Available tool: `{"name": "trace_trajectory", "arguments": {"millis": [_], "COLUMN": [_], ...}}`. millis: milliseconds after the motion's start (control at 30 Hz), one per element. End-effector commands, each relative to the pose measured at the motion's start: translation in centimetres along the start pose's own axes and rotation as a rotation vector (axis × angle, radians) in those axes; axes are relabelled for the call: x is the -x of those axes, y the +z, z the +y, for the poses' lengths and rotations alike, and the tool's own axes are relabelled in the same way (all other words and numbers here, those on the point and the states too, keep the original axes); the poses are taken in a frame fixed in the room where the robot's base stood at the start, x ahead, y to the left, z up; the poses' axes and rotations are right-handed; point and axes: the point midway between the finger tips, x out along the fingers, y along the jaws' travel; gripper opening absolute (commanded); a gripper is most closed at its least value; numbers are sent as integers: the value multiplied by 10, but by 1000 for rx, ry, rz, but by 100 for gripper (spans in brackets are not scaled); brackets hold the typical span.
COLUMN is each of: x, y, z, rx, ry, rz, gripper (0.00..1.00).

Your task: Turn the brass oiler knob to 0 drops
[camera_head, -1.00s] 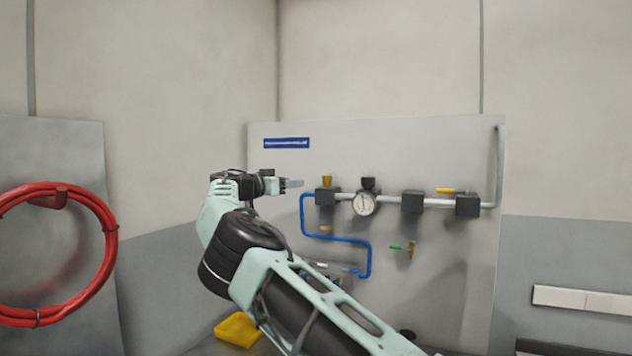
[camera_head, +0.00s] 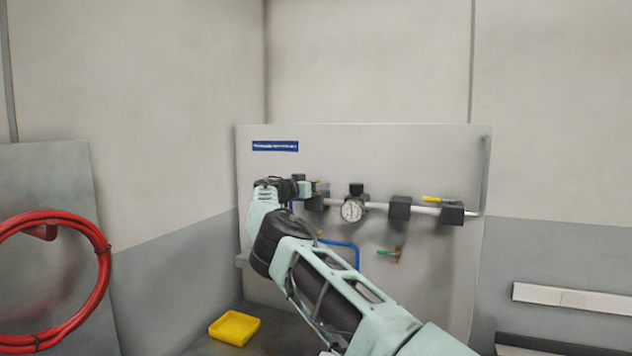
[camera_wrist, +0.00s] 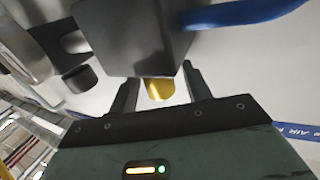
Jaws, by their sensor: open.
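The brass oiler knob (camera_wrist: 159,88) shows in the wrist view as a short yellow-gold stub on a dark block (camera_wrist: 137,35). My gripper (camera_wrist: 159,76) is open, with one finger on each side of the knob. A small gap shows between the knob and each finger, so it is not gripped. In the head view my gripper (camera_head: 313,188) is at the left end of the pipe, beside the oiler block (camera_head: 316,202). The gripper largely hides the knob there. I cannot read any drop scale or mark.
A round gauge (camera_head: 353,210), a second dark block (camera_head: 400,207) and a yellow-handled valve (camera_head: 436,199) sit along the pipe to the right. Below are a blue hose (camera_head: 342,245) and a green-handled tap (camera_head: 388,253). A yellow tray (camera_head: 234,328) lies on the bench.

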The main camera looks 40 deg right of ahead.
Motion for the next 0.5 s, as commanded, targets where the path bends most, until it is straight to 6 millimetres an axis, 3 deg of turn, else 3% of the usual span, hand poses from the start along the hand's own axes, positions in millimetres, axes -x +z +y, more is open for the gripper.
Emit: {"name": "trace_trajectory", "arguments": {"millis": [267, 400, 500], "x": [-1, -1, -1], "y": [1, 0, 0], "z": [0, 0, 0], "rx": [0, 0, 0], "ry": [0, 0, -1], "rz": [0, 0, 0], "gripper": [46, 7, 6]}}
